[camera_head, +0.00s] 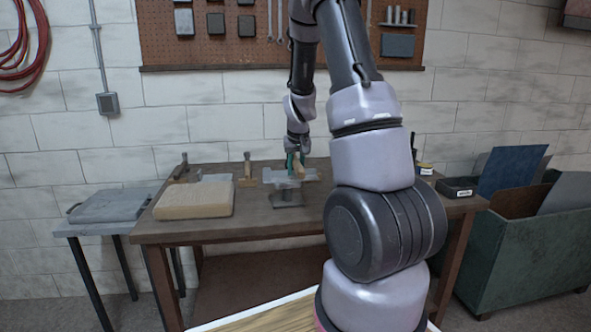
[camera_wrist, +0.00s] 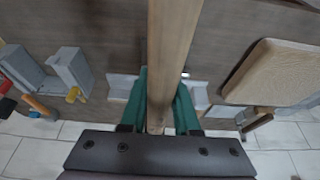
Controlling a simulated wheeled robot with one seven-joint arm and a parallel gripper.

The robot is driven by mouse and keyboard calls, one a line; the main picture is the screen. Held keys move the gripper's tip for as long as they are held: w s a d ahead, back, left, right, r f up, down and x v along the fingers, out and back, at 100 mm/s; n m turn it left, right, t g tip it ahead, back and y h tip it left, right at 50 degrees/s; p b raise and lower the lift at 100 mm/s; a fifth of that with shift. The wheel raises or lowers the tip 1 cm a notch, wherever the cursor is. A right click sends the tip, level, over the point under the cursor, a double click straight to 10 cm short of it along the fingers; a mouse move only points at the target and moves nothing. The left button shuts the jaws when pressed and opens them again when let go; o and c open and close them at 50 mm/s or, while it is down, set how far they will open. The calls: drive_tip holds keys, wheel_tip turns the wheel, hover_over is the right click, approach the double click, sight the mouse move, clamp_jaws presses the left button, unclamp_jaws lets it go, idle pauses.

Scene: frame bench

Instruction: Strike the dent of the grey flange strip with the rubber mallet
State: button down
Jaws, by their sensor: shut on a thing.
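My gripper (camera_head: 297,160) has green fingers and is shut on a pale wooden handle (camera_wrist: 172,60), which I take to be the rubber mallet's. The handle runs from between the fingers up past the top edge of the wrist view; no mallet head can be made out. In the head view the gripper is just above a light grey strip (camera_head: 275,177) on a dark stand (camera_head: 287,198), apparently the flange strip. Parts of it show on both sides of the fingers in the wrist view (camera_wrist: 120,86). Its dent is not discernible, and I cannot tell whether anything touches it.
A tan pad (camera_head: 195,200) lies left on the brown bench (camera_head: 255,222). Hammer-like tools (camera_head: 247,170) stand at the bench's back. A small dark box (camera_head: 457,187) is at the right end. A side table (camera_head: 100,207) and a green bin (camera_head: 530,240) flank the bench.

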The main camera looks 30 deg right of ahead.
sight(295, 159)
wheel_tip(295, 159, down, 4)
wheel_tip(295, 159, up, 8)
drive_tip(key=shift+f, duration=0.25)
